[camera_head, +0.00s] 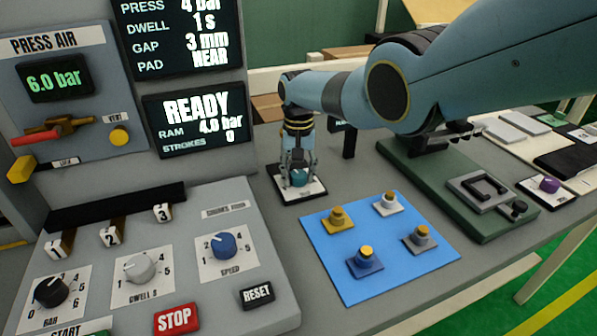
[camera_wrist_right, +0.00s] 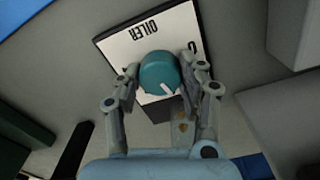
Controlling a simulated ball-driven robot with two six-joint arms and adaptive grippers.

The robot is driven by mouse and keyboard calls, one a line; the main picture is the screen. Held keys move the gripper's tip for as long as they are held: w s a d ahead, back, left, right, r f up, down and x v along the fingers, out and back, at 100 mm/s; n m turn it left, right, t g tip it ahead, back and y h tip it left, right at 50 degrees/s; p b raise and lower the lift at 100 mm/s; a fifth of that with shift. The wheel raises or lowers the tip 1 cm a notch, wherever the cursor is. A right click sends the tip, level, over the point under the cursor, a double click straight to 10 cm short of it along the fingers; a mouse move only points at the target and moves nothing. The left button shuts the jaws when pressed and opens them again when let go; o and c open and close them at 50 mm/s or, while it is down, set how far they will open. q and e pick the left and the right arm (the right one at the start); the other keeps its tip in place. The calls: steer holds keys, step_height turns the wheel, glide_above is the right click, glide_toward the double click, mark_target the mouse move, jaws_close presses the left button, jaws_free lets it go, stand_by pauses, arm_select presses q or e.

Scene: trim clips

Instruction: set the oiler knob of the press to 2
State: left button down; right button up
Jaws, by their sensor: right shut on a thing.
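The oiler knob (camera_head: 299,179) is a round teal knob on a white plate (camera_head: 312,190) on the grey bench, right of the control panel. In the right wrist view the knob (camera_wrist_right: 158,70) has a white pointer line toward the lower right, and the plate (camera_wrist_right: 120,48) reads OILER upside down. My right gripper (camera_head: 298,170) comes down from above with its fingers shut on the knob's two sides. The fingers hide most of the plate's marks, so I cannot read the setting. My left gripper is not in view.
The control panel (camera_head: 195,300) with BAR, DWELL and SPEED knobs stands at left. A READY screen (camera_head: 200,117) is behind it. A blue mat (camera_head: 345,280) with several small coloured clips lies in front. A green press base (camera_head: 460,200) and a purple knob (camera_head: 549,184) are at right.

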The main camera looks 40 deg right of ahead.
mark_target(299, 173)
steer(key=shift+m, duration=1.1)
steer(key=o, duration=1.2)
steer(key=shift+r, duration=0.1)
step_height(299, 173, up, 12)
steer(key=shift+f, duration=0.1)
